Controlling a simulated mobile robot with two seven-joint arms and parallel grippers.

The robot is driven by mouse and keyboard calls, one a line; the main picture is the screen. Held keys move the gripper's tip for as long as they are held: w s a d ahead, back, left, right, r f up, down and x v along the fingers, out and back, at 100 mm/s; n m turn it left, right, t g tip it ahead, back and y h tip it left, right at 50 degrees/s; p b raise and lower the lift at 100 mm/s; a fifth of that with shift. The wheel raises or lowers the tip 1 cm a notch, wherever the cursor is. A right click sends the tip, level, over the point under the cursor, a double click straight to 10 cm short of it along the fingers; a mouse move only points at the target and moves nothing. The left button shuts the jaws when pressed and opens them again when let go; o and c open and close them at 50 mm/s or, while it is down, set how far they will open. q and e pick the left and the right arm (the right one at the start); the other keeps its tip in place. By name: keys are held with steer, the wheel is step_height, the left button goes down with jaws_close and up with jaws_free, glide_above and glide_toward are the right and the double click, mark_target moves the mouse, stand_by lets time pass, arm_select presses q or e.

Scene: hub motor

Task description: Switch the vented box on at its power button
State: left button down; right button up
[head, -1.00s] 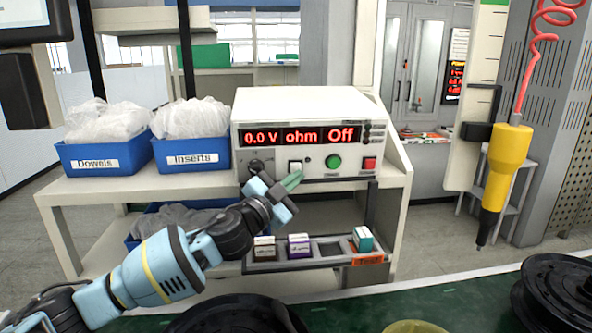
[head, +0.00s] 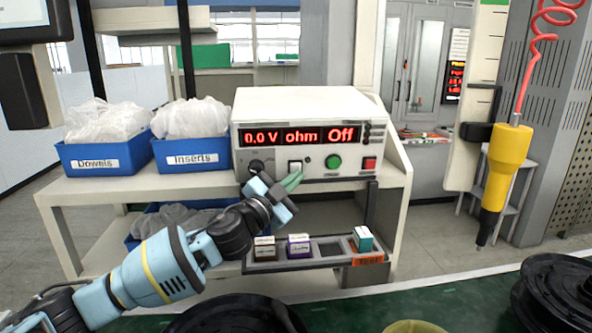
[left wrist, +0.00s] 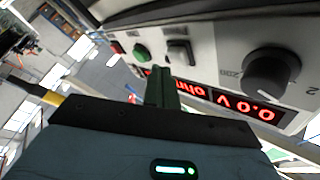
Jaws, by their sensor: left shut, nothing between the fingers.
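The vented box (head: 307,107) is a cream instrument on the shelf; its red display (head: 302,135) reads "0.0 V", "ohm" and "Off". The switch also shows in the left wrist view (left wrist: 179,52). No readable label tells which is the power button. My left gripper (head: 295,179) is shut and empty, its green fingertips close below the switch; contact cannot be told. My right gripper is not in view.
Blue bins labelled Dowels (head: 100,157) and Inserts (head: 190,157) stand left of the box. A tray (head: 329,250) with small blocks sits below it. A yellow tool (head: 503,170) hangs at right on a red coil.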

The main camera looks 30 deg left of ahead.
arm_select(q)
steer(key=shift+w, duration=0.1)
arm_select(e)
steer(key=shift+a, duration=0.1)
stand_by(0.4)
arm_select(q)
steer(key=shift+w+a, duration=0.25)
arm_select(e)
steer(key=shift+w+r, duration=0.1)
arm_select(q)
steer(key=shift+w+a+r, duration=0.15)
steer(key=shift+w+a, duration=0.15)
steer(key=shift+w, duration=0.05)
stand_by(0.8)
stand_by(0.3)
steer(key=shift+s+d+p, duration=0.3)
steer(key=shift+s+d, duration=0.2)
steer(key=shift+s, duration=0.2)
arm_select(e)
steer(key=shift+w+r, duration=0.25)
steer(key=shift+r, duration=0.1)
arm_select(q)
steer(key=shift+d, duration=0.1)
